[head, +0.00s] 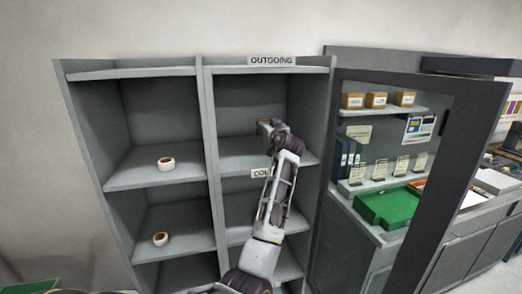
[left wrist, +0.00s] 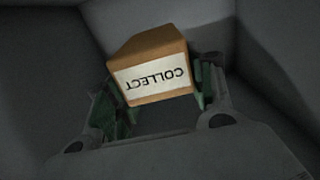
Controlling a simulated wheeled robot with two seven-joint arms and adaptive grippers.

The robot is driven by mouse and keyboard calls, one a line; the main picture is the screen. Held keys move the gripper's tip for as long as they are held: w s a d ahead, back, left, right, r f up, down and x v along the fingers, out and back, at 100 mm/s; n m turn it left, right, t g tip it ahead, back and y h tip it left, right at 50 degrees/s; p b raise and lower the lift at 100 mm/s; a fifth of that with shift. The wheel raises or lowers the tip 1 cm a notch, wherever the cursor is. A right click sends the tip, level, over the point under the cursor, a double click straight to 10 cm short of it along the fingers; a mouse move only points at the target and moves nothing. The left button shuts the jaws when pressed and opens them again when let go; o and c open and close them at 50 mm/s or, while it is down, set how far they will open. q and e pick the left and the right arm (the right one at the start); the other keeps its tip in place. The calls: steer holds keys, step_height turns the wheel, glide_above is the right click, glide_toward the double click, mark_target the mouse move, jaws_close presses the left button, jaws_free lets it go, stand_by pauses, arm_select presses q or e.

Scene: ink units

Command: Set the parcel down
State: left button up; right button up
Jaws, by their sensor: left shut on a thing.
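The parcel is a small brown box with a white label reading COLLECT; it shows in the left wrist view (left wrist: 150,62). My left gripper (left wrist: 155,95) is shut on it, with a green-padded finger on each side. In the head view my left gripper (head: 268,130) reaches into the upper compartment under the OUTGOING sign (head: 271,61). The parcel is small and mostly hidden by the gripper there. I cannot tell whether the parcel touches the shelf board (head: 235,162). My right gripper is not in view.
The left column holds a tape roll (head: 166,163) and, one shelf lower, another tape roll (head: 160,239). A partly hidden sign (head: 261,173) is on the board edge below my gripper. On the right, a dark frame (head: 385,200) stands before shelves with several brown boxes (head: 376,100) and a green tray (head: 390,206).

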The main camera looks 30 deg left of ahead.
arm_select(q)
steer(key=shift+f+p, duration=0.6)
steer(key=shift+f, duration=2.45)
steer(key=shift+f+p, duration=0.4)
steer(key=shift+f, duration=1.5)
steer(key=shift+f, duration=0.1)
steer(key=o, duration=1.2)
steer(key=shift+c, duration=0.2)
